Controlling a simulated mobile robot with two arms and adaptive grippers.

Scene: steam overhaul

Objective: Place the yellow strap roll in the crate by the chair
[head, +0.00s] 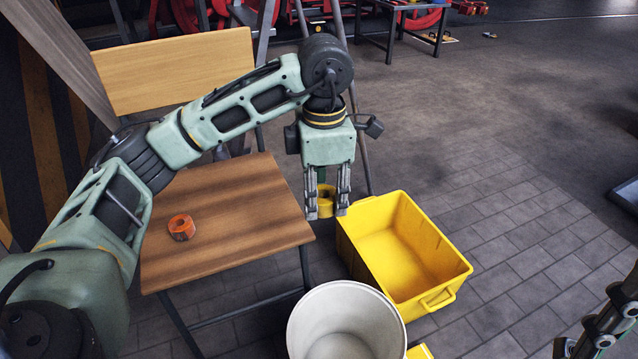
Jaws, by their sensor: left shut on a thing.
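The yellow strap roll (326,207) is held between the fingers of my left gripper (326,203), which points down. In the picture it appears just left of the yellow crate (433,257), near its far left corner, and above the floor. The crate stands on the floor to the right of the wooden chair (215,232) and looks empty inside. Part of the right arm (612,318) shows at the lower right edge; I cannot make out its fingertips.
An orange roll (181,227) lies on the chair seat. A white bin (345,325) stands in front of the crate, with part of a yellow object (419,352) beside it. Red machinery and a metal table stand at the back. The paved floor right of the crate is clear.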

